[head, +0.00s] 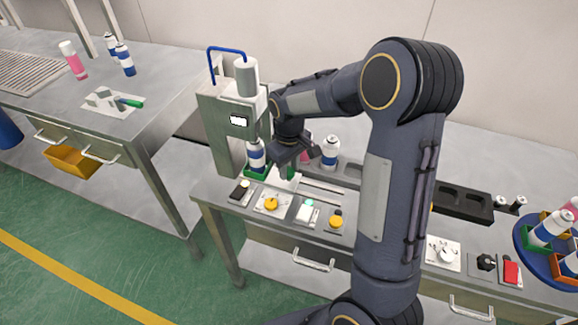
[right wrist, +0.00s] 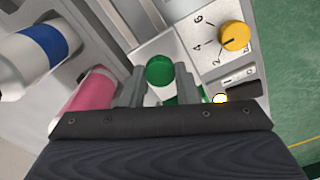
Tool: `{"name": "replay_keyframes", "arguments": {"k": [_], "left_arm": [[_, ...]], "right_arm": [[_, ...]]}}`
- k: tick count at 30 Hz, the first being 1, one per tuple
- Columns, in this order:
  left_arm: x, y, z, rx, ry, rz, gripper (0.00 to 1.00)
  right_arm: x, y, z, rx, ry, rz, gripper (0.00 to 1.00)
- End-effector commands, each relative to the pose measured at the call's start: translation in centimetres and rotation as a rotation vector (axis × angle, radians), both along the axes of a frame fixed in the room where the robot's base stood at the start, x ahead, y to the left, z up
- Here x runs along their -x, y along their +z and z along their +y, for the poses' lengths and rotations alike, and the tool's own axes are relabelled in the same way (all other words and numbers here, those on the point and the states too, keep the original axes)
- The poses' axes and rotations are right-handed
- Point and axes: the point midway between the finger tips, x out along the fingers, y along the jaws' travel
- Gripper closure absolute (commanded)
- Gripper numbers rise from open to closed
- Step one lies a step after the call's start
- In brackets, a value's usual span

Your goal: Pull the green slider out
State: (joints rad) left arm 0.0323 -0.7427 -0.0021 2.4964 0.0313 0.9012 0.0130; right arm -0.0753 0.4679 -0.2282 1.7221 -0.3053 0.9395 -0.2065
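The green slider shows at the foot of the crimping machine (head: 214,132), with a blue-and-white can (head: 256,155) standing over its green base (head: 254,174). Its round green knob (right wrist: 159,70) lies between the two fingers of my right gripper (right wrist: 160,88) in the right wrist view. The fingers stand apart on either side of the knob, with white surface showing between them; contact is not clear. In the head view the right gripper (head: 288,160) points down in front of the machine, partly covering the green knob (head: 288,174). My left gripper is not in view.
A yellow dial (right wrist: 235,36) and a pink can (right wrist: 85,100) are close to the gripper. Another blue-and-white can (head: 330,152) stands behind it. Several control panels line the bench front. A blue round tray (head: 527,262) with cans is at the far right.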

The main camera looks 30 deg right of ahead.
Motion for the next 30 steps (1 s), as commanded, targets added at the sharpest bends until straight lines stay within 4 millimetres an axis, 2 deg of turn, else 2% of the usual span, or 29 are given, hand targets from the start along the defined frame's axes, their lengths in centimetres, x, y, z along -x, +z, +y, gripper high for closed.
{"name": "replay_keyframes", "arguments": {"k": [1,3,11,30], "left_arm": [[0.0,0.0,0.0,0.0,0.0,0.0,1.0],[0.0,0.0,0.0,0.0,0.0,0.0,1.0],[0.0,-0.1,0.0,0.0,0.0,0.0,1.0],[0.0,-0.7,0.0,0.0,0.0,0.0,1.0]], "right_arm": [[0.0,0.0,0.0,0.0,0.0,0.0,0.9],[0.0,0.0,0.0,0.0,0.0,0.0,1.0],[0.3,0.1,-0.4,0.001,-0.002,-0.001,1.0],[8.3,0.1,-7.4,0.002,-0.004,-0.003,1.0]]}}
